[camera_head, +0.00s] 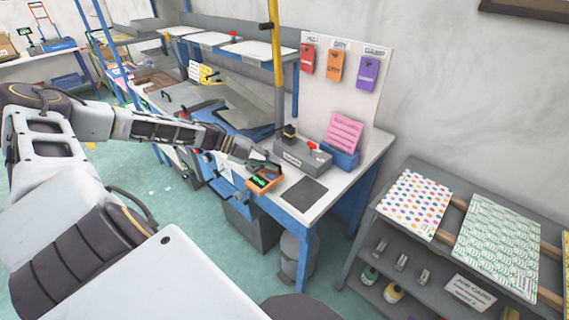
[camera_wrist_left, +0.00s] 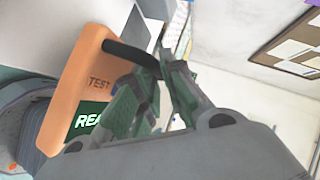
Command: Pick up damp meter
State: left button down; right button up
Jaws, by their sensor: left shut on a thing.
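My right gripper is not in view.
The blue-framed workbench (camera_head: 345,180) holds a grey box with a red knob (camera_head: 311,153), a dark mat (camera_head: 302,192) and pink papers in a blue holder (camera_head: 340,158). Coloured tags hang on the board behind. A grey shelf rack (camera_head: 372,225) stands right.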

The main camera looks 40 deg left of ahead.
aim_at(260, 172)
pick_arm(q)
jog(key=shift+s+a, duration=0.55)
jog(key=shift+a, duration=0.3)
jog(key=shift+s+a, duration=0.5)
jog(key=shift+a, duration=0.35)
